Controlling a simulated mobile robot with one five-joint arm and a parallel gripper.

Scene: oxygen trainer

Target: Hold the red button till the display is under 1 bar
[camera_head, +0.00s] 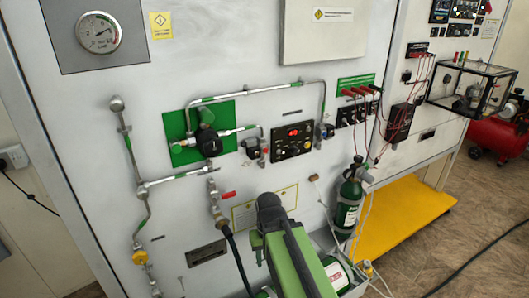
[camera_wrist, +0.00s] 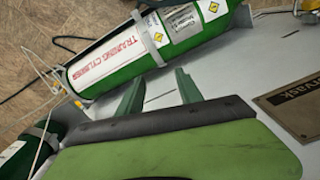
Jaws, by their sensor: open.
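In the head view, a black control unit (camera_head: 292,141) sits on the white panel, right of the green plate. Its small display (camera_head: 294,132) shows red lit digits, too small to read. I cannot clearly make out a red button; the small controls on the unit are too small to tell apart. My gripper (camera_wrist: 159,85) is open and empty in the wrist view, its two green fingers apart near a lying green cylinder (camera_wrist: 88,73). In the head view my green arm is in front of the panel's lower part, below the unit, and hides some of it.
A red-handled valve (camera_head: 222,198) and metal pipes (camera_head: 240,95) stick out from the panel. A green upright bottle (camera_head: 348,205) stands right of my arm. Red cables (camera_head: 372,92) hang at the right. A yellow platform (camera_head: 405,212) lies below. A round gauge (camera_head: 98,33) is at upper left.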

